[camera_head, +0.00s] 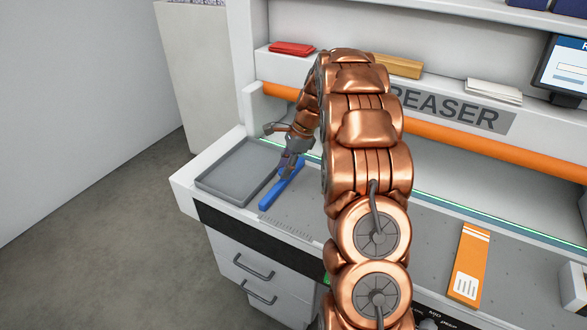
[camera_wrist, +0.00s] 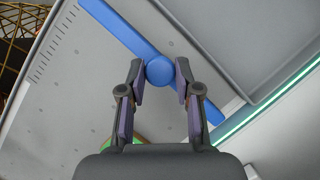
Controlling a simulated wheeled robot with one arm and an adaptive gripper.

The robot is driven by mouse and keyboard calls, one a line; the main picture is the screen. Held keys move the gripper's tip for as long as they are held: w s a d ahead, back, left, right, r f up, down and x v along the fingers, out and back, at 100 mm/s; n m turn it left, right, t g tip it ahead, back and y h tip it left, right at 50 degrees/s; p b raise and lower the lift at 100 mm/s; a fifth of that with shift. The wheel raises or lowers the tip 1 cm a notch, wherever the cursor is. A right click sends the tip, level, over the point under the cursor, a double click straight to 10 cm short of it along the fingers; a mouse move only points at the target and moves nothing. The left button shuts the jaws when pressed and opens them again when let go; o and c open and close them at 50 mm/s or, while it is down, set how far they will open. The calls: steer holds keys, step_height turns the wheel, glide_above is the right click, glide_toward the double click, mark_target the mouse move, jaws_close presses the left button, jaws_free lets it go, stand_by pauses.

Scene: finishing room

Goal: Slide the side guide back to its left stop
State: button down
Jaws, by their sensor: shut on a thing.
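The side guide is a blue bar (camera_head: 283,184) lying on the grey bed of the machine, close beside the right edge of a grey tray. In the wrist view the bar (camera_wrist: 120,30) runs diagonally, with a round blue knob (camera_wrist: 159,70) on it. My gripper (camera_head: 290,160) is at the bar from above. In the wrist view my gripper's fingers (camera_wrist: 160,80) are closed on either side of the knob. My gripper and wrist hide the knob and the far part of the bar in the head view. I cannot make out a separate left stop.
The grey tray (camera_head: 238,172) is left of the guide. A printed scale (camera_head: 286,228) marks the front edge. An orange bar (camera_head: 440,133) spans the machine behind the bed. An orange card (camera_head: 469,265) lies at right. My arm covers the middle.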

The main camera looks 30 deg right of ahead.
steer(key=shift+w+a, duration=0.1)
steer(key=shift+w, duration=0.05)
steer(key=c, duration=1)
jaws_free()
steer(key=shift+w+a, duration=0.1)
steer(key=shift+w, duration=0.05)
steer(key=shift+c, duration=0.2)
steer(key=shift+o, duration=1.1)
steer(key=v, duration=1.2)
